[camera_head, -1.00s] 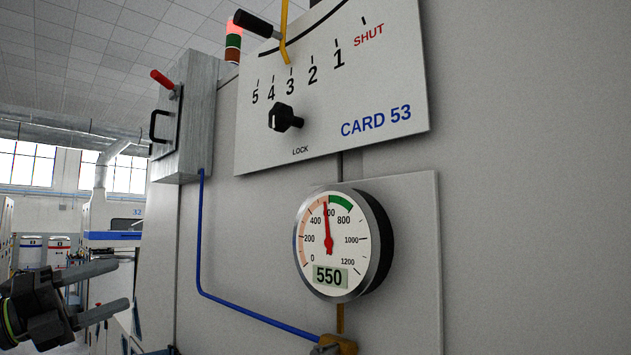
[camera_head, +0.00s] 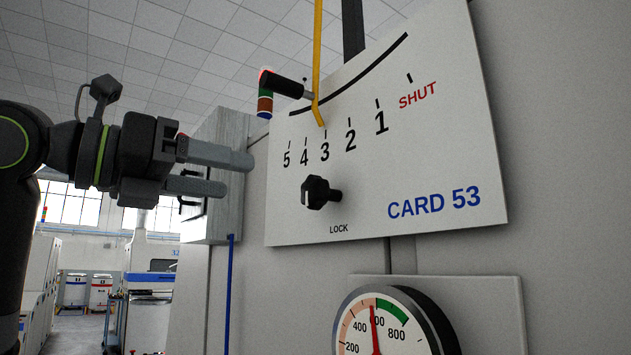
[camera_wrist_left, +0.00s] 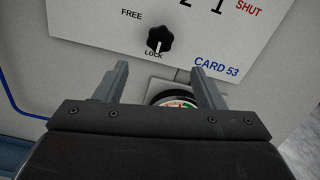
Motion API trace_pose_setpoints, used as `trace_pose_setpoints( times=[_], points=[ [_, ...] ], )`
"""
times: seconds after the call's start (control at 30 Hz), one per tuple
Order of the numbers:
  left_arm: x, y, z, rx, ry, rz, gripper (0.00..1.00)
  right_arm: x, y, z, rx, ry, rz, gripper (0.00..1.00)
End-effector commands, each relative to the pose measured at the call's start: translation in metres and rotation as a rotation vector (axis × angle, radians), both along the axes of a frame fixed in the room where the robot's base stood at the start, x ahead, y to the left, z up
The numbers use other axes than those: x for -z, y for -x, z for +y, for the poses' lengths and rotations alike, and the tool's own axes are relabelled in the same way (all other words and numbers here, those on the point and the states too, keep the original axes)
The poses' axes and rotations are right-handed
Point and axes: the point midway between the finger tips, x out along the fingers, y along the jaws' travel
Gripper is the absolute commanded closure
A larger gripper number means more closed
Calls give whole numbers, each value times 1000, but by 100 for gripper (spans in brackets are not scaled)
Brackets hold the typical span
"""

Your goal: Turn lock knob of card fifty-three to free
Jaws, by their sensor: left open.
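The black lock knob (camera_head: 318,193) stands out from the white CARD 53 panel (camera_head: 450,165), above the printed word LOCK. In the left wrist view the knob (camera_wrist_left: 159,41) shows a white mark pointing down at LOCK, with the word FREE (camera_wrist_left: 132,14) up and left of it. My left gripper (camera_head: 240,174) is open and empty, left of the knob and apart from it in the head view. In the left wrist view its two fingers (camera_wrist_left: 160,82) point toward the panel, with the knob beyond and between them. My right gripper is not in view.
A yellow pointer (camera_head: 318,70) with a black-handled lever (camera_head: 284,84) crosses the scale near 3, above the knob. A round gauge (camera_head: 390,325) sits below the panel. A grey box (camera_head: 225,140) is mounted behind my left gripper.

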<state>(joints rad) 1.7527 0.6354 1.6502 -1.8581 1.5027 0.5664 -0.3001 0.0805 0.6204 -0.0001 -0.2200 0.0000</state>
Motion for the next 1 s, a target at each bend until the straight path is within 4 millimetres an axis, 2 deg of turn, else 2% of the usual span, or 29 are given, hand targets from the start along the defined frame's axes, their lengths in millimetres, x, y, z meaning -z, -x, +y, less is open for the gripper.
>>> trace_pose_setpoints(
  times=[0.03, 0.6, 0.8, 1.0],
  points=[
    [-4, -6, -10, 6, -2, 4, 37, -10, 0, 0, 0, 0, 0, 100],
    [-4, -68, -94, 5, 1, 4, 37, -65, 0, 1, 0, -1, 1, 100],
    [-2, -79, -109, 3, 0, 2, 37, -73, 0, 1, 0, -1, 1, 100],
    [0, -82, -112, 1, 1, 2, 37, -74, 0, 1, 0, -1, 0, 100]
  ],
)
